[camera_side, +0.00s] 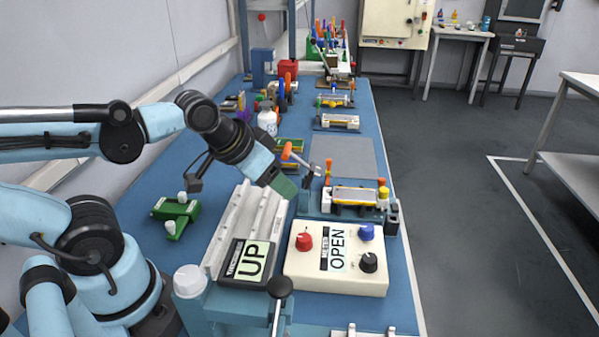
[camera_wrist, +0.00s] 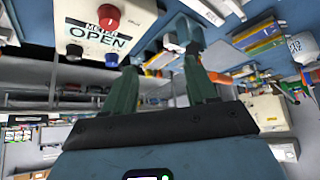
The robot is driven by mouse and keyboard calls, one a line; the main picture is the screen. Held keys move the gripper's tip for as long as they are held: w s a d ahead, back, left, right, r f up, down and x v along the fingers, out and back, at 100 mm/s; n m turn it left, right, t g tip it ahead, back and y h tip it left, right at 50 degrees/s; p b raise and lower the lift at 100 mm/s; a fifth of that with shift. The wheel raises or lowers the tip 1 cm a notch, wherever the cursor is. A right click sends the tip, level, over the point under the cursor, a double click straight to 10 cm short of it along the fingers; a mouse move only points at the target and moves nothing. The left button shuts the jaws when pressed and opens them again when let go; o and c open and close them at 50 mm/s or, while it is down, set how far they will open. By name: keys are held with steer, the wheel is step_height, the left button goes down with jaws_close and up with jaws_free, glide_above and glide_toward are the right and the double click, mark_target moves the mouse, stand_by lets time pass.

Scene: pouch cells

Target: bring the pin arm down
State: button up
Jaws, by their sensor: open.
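The pin arm appears to be the silver bar with an orange end (camera_side: 288,151), raised at a slant beside the test fixture (camera_side: 312,207). A small display (camera_side: 246,262) reads UP. A cream meter box (camera_side: 300,272) reads OPEN; it also shows in the wrist view (camera_wrist: 75,12). A flat pouch cell (camera_side: 355,195) lies in the fixture between red and yellow posts. My gripper (camera_side: 302,192) is close beside the fixture, near the raised bar; its fingertips are partly hidden. In the wrist view its green fingers (camera_wrist: 162,60) are apart with nothing clearly between them.
A pale rail block (camera_side: 232,222) stands left of the fixture. A green part (camera_side: 176,213) lies further left. A white bottle (camera_side: 267,122) and several similar fixtures stand further back. A grey mat (camera_side: 345,155) behind the fixture is bare.

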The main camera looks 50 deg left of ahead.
steer(key=shift+c, duration=1.1)
steer(key=shift+w+a, duration=0.1)
steer(key=shift+a, duration=0.1)
steer(key=shift+c, duration=0.4)
steer(key=w+a+r+n+g+h, duration=0.1)
steer(key=w+a+r+n+h, duration=0.15)
steer(key=a+n, duration=0.3)
steer(key=w+a+r+n+g+h, duration=0.1)
steer(key=w+a+r+n+h, duration=0.2)
steer(key=a, duration=0.4)
steer(key=x, duration=1.1)
steer(key=shift+s+f, duration=0.15)
steer(key=shift+f, duration=0.2)
steer(key=shift+a+n+y, duration=0.1)
steer(key=shift+n+y, duration=0.15)
steer(key=shift+c, duration=0.2)
steer(key=shift+s+a, duration=0.1)
jaws_close()
